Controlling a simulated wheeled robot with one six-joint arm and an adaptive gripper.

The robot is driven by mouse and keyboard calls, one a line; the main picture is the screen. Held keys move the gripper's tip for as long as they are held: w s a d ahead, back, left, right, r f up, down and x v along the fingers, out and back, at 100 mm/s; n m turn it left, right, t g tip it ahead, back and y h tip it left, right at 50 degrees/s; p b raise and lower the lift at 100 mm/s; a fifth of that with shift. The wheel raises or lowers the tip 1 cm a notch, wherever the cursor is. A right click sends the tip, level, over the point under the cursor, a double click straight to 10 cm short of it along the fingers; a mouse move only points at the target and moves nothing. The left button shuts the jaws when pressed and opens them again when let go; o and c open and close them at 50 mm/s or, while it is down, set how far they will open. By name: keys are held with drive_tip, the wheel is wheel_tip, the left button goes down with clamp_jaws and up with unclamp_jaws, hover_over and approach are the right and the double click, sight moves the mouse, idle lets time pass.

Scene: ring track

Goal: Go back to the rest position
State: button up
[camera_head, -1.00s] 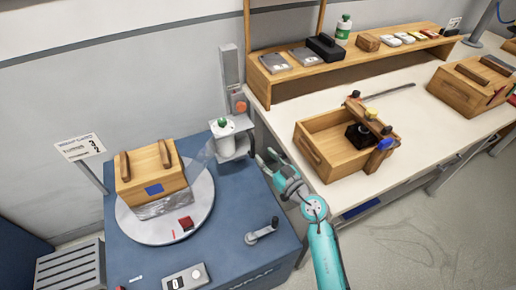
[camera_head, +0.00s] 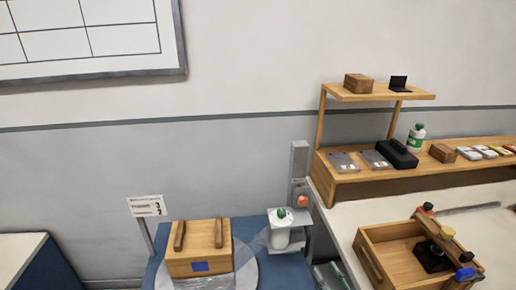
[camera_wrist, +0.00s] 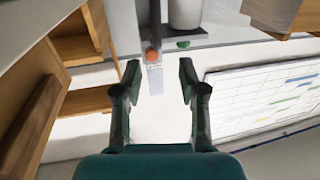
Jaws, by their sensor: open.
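My gripper (camera_wrist: 158,82) shows in the wrist view with its two dark fingers spread wide and nothing between them. In the head view only a small part of my arm shows, low in the middle beside the blue wrapping stand; the gripper cannot be made out clearly there. In the wrist view the grey post with its orange-red button (camera_wrist: 152,56) lies beyond the fingers, apart from them.
A wooden box (camera_head: 198,250) sits on the turntable (camera_head: 247,273). A white green-capped bottle (camera_head: 282,224) stands on the post's bracket. The bench at right holds an open wooden crate (camera_head: 372,262) and a wooden shelf (camera_head: 350,175). A wall chart (camera_head: 90,75) hangs at upper left.

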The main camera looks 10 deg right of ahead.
drive_tip(key=s+a+t+y, duration=0.1)
drive_tip(key=s+a, duration=0.5)
drive_tip(key=s, duration=0.4)
drive_tip(key=s+r+m+g+h, duration=0.2)
drive_tip(key=s+g+h, duration=0.2)
drive_tip(key=s, duration=2.7)
drive_tip(key=shift+s+a+r, duration=0.15)
drive_tip(key=shift+s+a, duration=0.15)
drive_tip(key=shift+a, duration=0.15)
